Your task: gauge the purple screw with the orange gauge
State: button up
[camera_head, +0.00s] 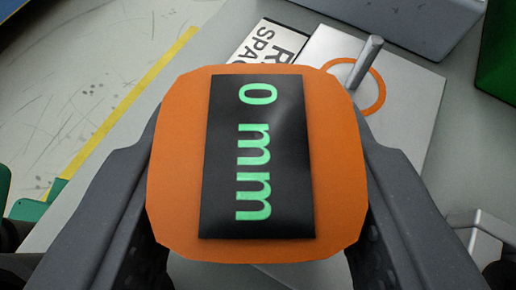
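The orange gauge (180,165) fills the middle of the view. Its black display (258,155) reads "0 mm" in green, with the text turned sideways. My gripper (258,185) has one dark finger on each side of the gauge and is shut on it. The gauge is close to the camera and seems held above the grey surface. The gauge's far end is hidden behind its own body. I see no purple screw in this view.
A light plate (405,100) with an orange ring (377,95) and a grey metal peg (365,60) lies behind the gauge. A partly hidden white label (268,42) is beside it. Grey box (430,20) and green block (498,55) stand top right. A yellow line (130,105) crosses the left.

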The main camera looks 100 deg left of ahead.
jog(key=shift+f, duration=0.1)
jog(key=o, duration=1.1)
jog(key=shift+d, duration=0.1)
jog(key=p+v, duration=0.4)
jog(key=v, duration=1)
jog(key=s+d+r+m+t+h+p, duration=0.1)
jog(key=s+r+m+t+h, duration=0.3)
jog(key=r, duration=0.9)
jog(key=s+d+r+m+t+h+p, duration=0.2)
jog(key=s+r+m+t+h, duration=0.2)
jog(key=r, duration=1)
jog(key=s+d+r+m+t+h+p, duration=0.1)
jog(key=s+r+m+t+h, duration=0.3)
jog(key=r+m+t, duration=0.5)
notch_tip(320, 180, up, 5)
jog(key=s+m, duration=0.1)
jog(key=m, duration=0.2)
jog(key=shift+s+d+f+t+p, duration=0.2)
jog(key=shift+s+d+t+p, duration=0.1)
jog(key=shift+d+p, duration=0.1)
